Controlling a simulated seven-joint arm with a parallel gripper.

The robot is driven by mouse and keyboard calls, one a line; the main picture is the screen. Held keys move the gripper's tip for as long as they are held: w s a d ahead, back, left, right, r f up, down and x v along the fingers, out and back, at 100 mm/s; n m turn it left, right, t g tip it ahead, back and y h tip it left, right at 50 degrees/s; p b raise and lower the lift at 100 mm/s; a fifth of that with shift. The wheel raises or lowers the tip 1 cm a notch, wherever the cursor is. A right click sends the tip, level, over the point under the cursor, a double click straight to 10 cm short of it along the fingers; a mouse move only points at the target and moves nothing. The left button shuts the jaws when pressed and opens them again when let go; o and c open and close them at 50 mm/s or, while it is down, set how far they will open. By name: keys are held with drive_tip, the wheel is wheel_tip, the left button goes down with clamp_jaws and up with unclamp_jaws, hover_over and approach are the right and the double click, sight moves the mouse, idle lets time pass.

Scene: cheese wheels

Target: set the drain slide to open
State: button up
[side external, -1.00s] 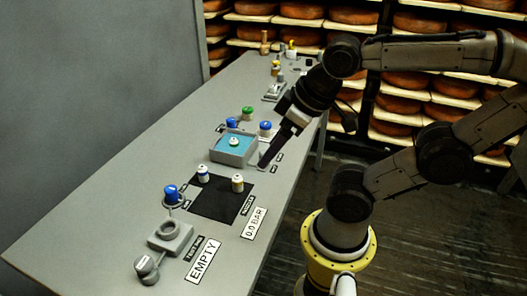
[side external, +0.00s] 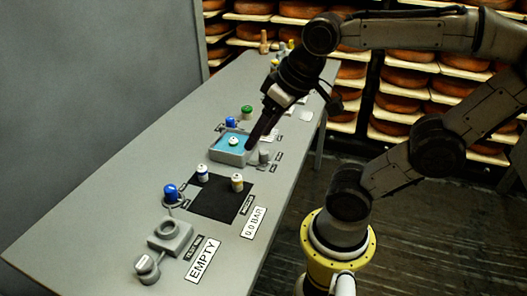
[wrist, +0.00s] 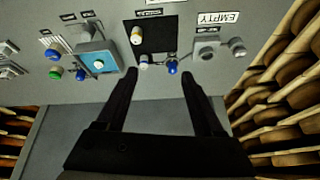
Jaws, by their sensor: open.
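My gripper (side external: 252,145) is open and empty. In the side view its fingers reach down in front of the right side of the blue basin; I cannot tell how high they hang. In the wrist view the gripper (wrist: 159,74) shows two spread fingers with nothing between them.
A black mat (side external: 222,199) carries two white canisters. A blue-topped piece (side external: 171,191) sits at a ring holder, near a grey square socket (side external: 170,235) and a grey knob (side external: 146,267). Signs read EMPTY (side external: 203,260) and 0.0 BAR (side external: 255,222). Cheese shelves stand behind.

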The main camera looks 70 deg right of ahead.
drive_tip(key=w+d+m+g, duration=0.1)
drive_tip(key=w+d+m, duration=0.1)
drive_tip(key=w+d, duration=0.2)
drive_tip(key=m+g, duration=0.4)
drive_tip(key=m, duration=0.3)
hover_over(264, 150)
wheel_tip(264, 150, down, 8)
drive_tip(key=f, duration=1.3)
drive_tip(key=shift+a+f, duration=0.2)
drive_tip(key=shift+f, duration=0.15)
clamp_jaws()
